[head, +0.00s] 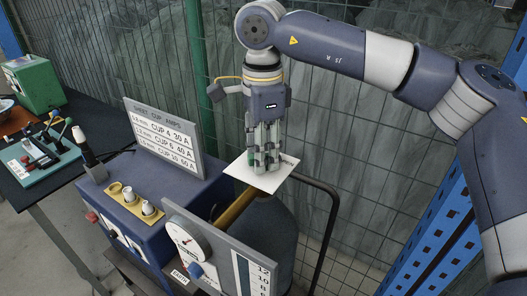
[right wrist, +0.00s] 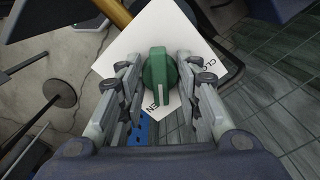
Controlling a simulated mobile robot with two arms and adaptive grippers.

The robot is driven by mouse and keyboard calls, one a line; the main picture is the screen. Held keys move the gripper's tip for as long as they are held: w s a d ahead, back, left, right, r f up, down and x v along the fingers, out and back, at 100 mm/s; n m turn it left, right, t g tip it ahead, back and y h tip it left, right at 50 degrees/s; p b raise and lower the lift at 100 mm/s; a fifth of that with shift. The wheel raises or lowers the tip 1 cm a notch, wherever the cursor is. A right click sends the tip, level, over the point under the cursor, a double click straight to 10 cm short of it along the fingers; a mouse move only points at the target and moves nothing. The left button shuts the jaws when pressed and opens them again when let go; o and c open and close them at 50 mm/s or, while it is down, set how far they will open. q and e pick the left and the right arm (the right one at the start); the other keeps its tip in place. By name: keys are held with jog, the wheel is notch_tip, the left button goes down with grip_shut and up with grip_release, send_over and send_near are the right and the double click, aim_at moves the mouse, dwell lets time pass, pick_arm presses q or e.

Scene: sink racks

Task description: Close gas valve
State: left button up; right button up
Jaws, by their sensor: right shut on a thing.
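The gas valve is a green knob with a white pointer line, seen in the right wrist view (right wrist: 159,77). It sits on a white square plate (right wrist: 152,32) with black lettering; "EN" shows near the bottom corner and "CLO" at the right, both partly cut off. The pointer line points down toward the "EN" lettering. My right gripper (head: 266,158) comes down from above over the white plate (head: 250,177) in the head view, its fingers around the green knob and shut on it. In the right wrist view the fingers stand on both sides of the knob. My left gripper is out of view.
A brass pipe (head: 237,203) runs below the plate. A blue welding machine (head: 165,196) with a sign board (head: 161,140) stands left. A gauge panel (head: 222,255) is in front. A wire mesh fence (head: 345,110) is behind, and a blue perforated post (head: 440,235) is right.

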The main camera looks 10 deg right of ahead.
jog(key=n+p, duration=0.1)
jog(key=n, duration=0.8)
jog(key=o, duration=0.8)
jog(key=shift+r+p, duration=0.1)
jog(key=shift+p, duration=0.2)
jog(key=shift+r+p, duration=1.65)
jog(key=shift+r, duration=0.75)
